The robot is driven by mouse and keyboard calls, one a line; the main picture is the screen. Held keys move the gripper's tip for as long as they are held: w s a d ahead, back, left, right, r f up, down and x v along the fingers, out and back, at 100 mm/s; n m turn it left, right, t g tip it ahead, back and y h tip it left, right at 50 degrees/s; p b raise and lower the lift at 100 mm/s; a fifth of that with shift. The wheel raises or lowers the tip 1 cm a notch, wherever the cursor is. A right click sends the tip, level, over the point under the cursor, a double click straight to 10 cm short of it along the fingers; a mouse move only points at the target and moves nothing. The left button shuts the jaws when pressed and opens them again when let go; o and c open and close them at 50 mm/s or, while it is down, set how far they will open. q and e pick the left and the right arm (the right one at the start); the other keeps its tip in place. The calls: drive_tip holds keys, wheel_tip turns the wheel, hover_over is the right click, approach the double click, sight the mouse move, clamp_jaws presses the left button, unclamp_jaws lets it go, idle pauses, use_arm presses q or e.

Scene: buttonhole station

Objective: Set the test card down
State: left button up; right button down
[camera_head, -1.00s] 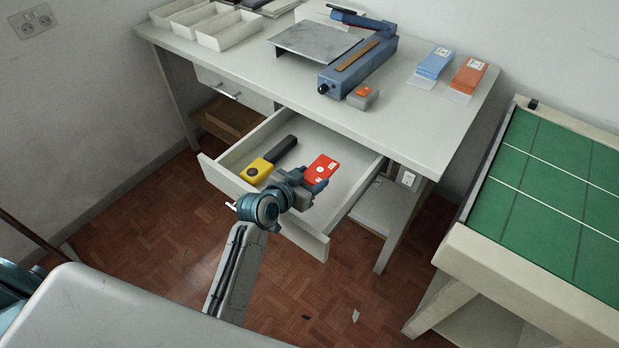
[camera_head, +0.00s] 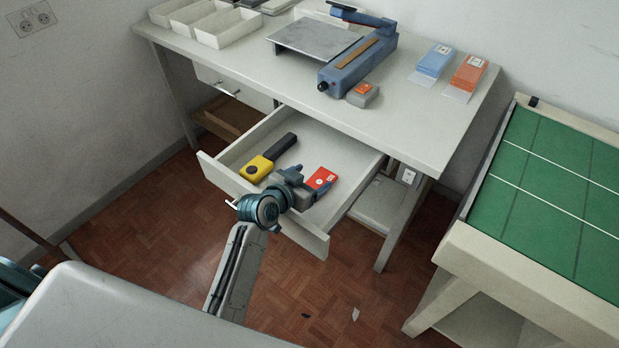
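The test card (camera_head: 321,178) is red with a small white mark. It shows just beyond my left gripper (camera_head: 315,192), which is over the open drawer (camera_head: 225,178) and covers the card's near edge. The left gripper appears shut on the card; the fingertips are partly hidden. I cannot tell whether the card touches the drawer floor. My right gripper is not in view.
A yellow tool with a black handle (camera_head: 257,168) lies in the drawer, left of the gripper. The table (camera_head: 400,128) above holds a blue sealer (camera_head: 350,65), white trays (camera_head: 228,28), blue cards (camera_head: 435,60) and orange cards (camera_head: 468,72). A green-topped table (camera_head: 545,190) stands right.

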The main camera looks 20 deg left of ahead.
use_arm(q)
drive_tip(key=shift+r, duration=0.55)
drive_tip(key=v, duration=1.2)
drive_tip(key=shift+r, duration=0.1)
